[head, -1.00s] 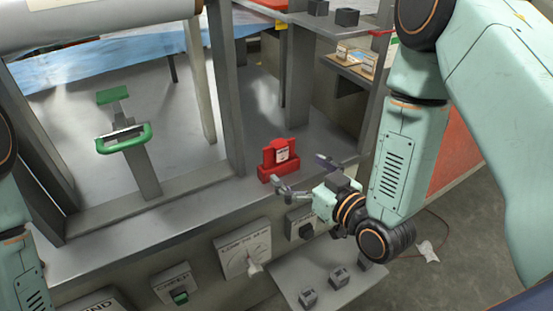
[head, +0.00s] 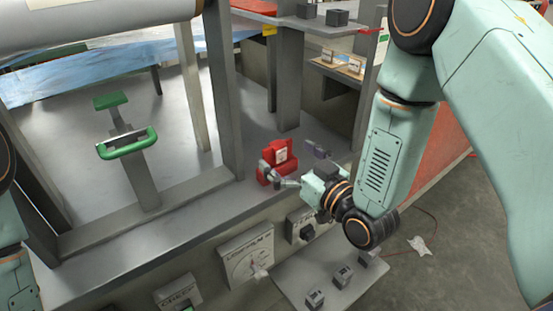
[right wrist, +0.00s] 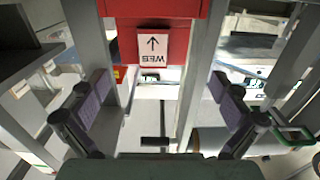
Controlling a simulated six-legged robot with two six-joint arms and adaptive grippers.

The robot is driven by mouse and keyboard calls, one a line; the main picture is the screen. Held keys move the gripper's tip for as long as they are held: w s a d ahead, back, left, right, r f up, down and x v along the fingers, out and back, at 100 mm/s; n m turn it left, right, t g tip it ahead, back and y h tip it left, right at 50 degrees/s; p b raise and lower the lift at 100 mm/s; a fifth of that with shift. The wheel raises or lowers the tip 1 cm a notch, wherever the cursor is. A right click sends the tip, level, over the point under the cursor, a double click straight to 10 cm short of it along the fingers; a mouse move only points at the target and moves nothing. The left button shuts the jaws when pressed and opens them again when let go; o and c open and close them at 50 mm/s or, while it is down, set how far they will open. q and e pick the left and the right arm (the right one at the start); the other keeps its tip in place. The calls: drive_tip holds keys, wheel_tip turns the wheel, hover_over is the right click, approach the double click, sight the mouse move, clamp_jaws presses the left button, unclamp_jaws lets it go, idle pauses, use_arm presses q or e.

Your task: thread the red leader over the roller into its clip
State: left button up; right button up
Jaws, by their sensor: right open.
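The red leader (head: 279,158) is a red block with a white label, upright on the grey bench ledge; I cannot tell it apart from any red holder around its base. In the right wrist view the red leader (right wrist: 125,38) is at the top centre, its label showing an arrow. My right gripper (head: 291,163) is open in front of it, with one finger on each side and nothing held. A pale roller (head: 100,14) spans the top left. A green bracket (head: 128,144) on a grey post may be the clip. My left gripper is out of view.
A grey upright (head: 222,95) stands left of the leader, and another post (head: 290,80) stands behind it. A dial panel (head: 247,257) is on the bench front. A small shelf (head: 325,283) with grey blocks juts out below my right gripper.

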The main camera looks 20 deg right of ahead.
sight(282, 151)
drive_tip(key=w, duration=0.2)
drive_tip(key=w+f+b, duration=0.1)
drive_tip(key=w, duration=0.1)
drive_tip(key=shift+a, duration=0.2)
drive_tip(key=shift+w, duration=0.25)
drive_tip(key=shift+a+r, duration=0.1)
drive_tip(key=shift+a, duration=0.2)
drive_tip(key=c, duration=1.2)
